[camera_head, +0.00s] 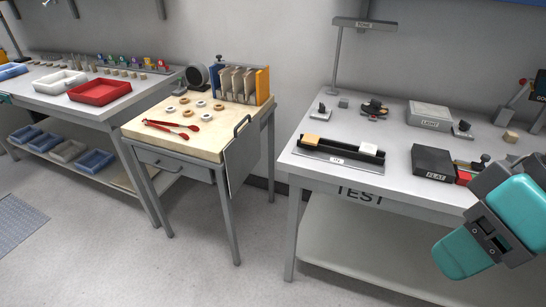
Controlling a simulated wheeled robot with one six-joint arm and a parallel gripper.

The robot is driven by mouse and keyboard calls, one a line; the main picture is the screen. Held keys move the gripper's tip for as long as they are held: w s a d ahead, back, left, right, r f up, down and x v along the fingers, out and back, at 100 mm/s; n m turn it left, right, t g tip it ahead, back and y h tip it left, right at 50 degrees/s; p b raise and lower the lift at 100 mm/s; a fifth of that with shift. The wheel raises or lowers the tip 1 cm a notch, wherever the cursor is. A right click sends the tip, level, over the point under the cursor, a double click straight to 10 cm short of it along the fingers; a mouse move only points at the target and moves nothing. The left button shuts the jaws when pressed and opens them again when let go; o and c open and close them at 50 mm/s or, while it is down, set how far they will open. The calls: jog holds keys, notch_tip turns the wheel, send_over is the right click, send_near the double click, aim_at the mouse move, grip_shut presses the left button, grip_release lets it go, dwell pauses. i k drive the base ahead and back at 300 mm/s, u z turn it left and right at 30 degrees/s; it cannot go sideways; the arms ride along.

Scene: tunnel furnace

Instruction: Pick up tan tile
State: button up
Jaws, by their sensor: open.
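A small tan block (310,139) rests on the left end of a low dark fixture on the test bench (410,198). A paler, whitish block (368,148) sits at the fixture's right end. Another small tan block (510,136) lies at the test bench's right side. I cannot tell which is the task's tile. My gripper (486,236), teal and grey, is at the lower right in front of the bench, open and empty, apart from all of these.
A dark box marked FLAT (432,162) and a grey box marked LIGHT (430,115) stand on the bench. A lamp post (336,70) rises behind. Red tongs (170,127) and several rings lie on the wooden-topped table (200,148). A floor gap separates the tables.

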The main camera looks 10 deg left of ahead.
aim_at(311, 139)
jog(key=u, duration=0.35)
jog(key=k, duration=0.85)
jog(key=u, duration=1.1)
jog(key=i, duration=1.55)
jog(key=z, duration=0.7)
jog(key=i, duration=0.6)
jog(key=z, duration=0.55)
